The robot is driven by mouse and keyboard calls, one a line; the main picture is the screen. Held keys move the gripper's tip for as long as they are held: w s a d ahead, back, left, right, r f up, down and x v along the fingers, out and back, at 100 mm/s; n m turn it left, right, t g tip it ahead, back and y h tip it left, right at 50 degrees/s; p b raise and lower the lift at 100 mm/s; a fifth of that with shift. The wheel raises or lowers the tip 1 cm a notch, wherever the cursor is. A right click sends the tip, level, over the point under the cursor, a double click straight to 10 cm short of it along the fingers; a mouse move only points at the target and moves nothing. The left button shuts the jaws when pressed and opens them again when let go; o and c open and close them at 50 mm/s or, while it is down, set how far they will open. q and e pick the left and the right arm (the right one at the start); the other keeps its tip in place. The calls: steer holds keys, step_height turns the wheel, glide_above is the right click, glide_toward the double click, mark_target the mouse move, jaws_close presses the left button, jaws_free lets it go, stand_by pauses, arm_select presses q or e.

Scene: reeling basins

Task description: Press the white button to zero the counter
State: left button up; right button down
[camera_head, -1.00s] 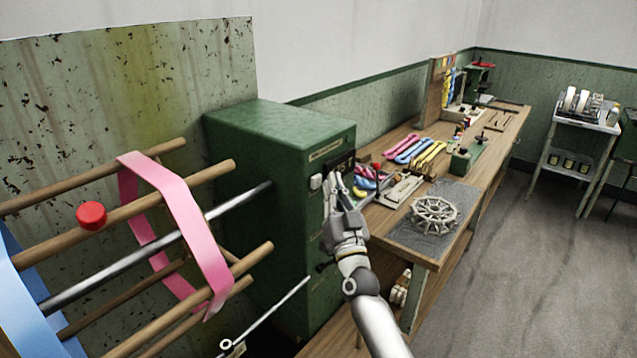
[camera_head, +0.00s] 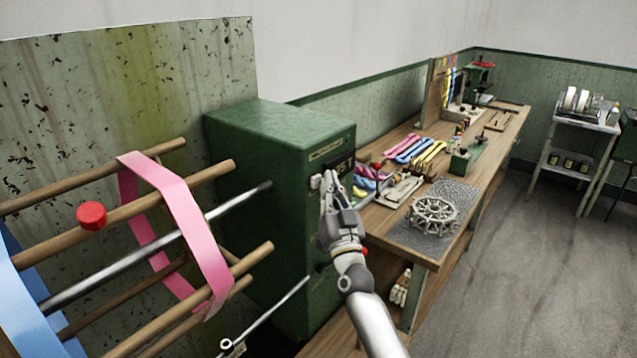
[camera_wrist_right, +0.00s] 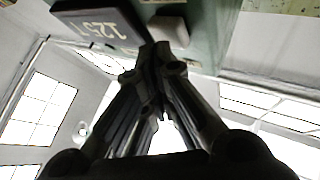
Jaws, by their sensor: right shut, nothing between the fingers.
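The white button (camera_head: 316,182) is a small pale block on the front face of the green counter box (camera_head: 280,145). The dark counter display (camera_head: 343,163) is beside it. My right gripper (camera_head: 327,174) is shut and empty, its fingertips right by the button's right side in the head view. In the right wrist view the fingertips (camera_wrist_right: 157,48) overlap the edge of the button (camera_wrist_right: 169,30); whether they touch it I cannot tell. The display (camera_wrist_right: 100,25) shows there with digits upside down, seemingly starting 125. My left gripper is not in view.
A wooden reel with a pink band (camera_head: 185,215) and a red knob (camera_head: 91,216) stands at the left. A wooden bench (camera_head: 425,257) on the right holds coloured skeins (camera_head: 410,148) and a spoked wheel (camera_head: 434,216). The floor at the right is clear.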

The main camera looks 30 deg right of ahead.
steer(key=shift+w+a, duration=0.15)
steer(key=shift+w, duration=0.2)
stand_by(0.3)
steer(key=shift+s, duration=0.15)
steer(key=shift+s+d+p, duration=0.3)
steer(key=shift+s+d, duration=0.05)
steer(key=shift+s, duration=0.35)
steer(key=shift+s, duration=0.1)
steer(key=s, duration=0.1)
steer(key=s+d+p, duration=0.1)
steer(key=s, duration=0.1)
steer(key=s+d, duration=0.1)
steer(key=shift+s, duration=0.2)
steer(key=shift+a, duration=0.1)
stand_by(0.5)
